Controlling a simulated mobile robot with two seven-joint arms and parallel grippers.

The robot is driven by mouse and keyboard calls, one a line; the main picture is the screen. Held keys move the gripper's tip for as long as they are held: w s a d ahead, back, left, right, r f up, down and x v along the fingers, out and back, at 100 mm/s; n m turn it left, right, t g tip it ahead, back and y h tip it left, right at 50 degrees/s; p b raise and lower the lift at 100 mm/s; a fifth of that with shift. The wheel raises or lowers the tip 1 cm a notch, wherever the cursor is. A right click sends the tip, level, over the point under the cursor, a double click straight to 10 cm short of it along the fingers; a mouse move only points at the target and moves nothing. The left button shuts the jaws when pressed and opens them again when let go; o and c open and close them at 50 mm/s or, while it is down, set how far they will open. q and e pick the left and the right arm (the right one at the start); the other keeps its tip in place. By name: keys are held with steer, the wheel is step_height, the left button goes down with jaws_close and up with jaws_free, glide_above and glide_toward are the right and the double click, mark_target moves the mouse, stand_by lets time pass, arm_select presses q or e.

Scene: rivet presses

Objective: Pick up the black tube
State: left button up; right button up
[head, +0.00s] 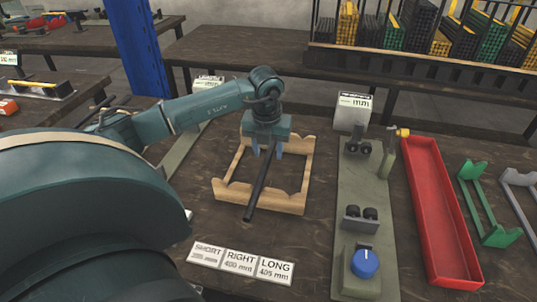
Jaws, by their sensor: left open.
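The black tube (257,187) lies lengthwise over the wooden cradle (232,192), its near end reaching past the cradle's front rail. My left gripper (267,152) points down over the far part of the tube, with its bluish fingers on either side of it. The fingers are open. Whether they touch the tube cannot be told, and the tube's far end is hidden under the gripper. My right gripper is not in view.
Three labels (240,263) lie in front of the cradle. Right of it stand a press fixture with a blue knob (364,263), a red tray (437,205) and a green bracket (487,205). Racks of bundled tubes (420,30) stand at the back. A blue post (137,45) rises behind.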

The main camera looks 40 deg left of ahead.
arm_select(q)
steer(key=shift+f, duration=0.4)
jaws_close()
